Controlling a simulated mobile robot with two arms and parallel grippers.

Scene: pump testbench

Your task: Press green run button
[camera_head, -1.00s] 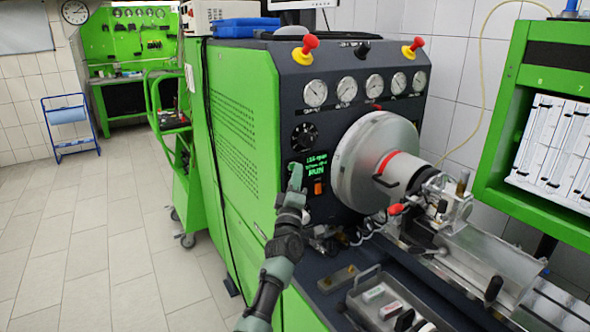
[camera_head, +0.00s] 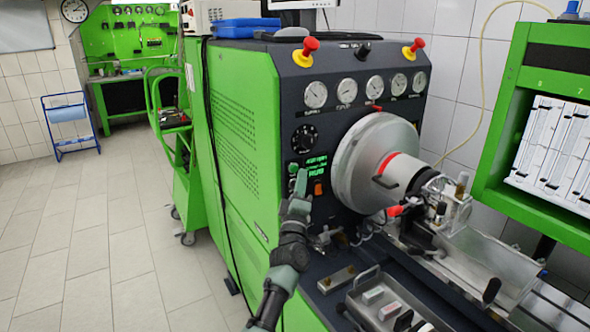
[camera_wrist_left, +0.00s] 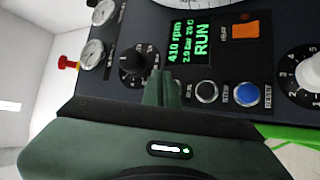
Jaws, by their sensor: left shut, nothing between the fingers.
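The green run button (camera_head: 292,168) shows on the dark front panel, left of the small screen (camera_head: 317,167). My left gripper (camera_head: 301,178) is shut and empty, its tip just below and right of the button in the head view. In the left wrist view the shut fingers (camera_wrist_left: 162,92) cover the spot beside the RUN label, so the button is hidden there. I cannot tell whether the tip touches the panel. The screen (camera_wrist_left: 190,40) reads 410 rpm and RUN in green. My right gripper is not in view.
Near the fingers are a dark ringed button (camera_wrist_left: 206,92), a blue button (camera_wrist_left: 247,94), a black knob (camera_wrist_left: 137,63) and an orange switch (camera_head: 319,188). A large metal disc (camera_head: 372,165) protrudes to the right. A grey tray (camera_head: 378,306) stands below.

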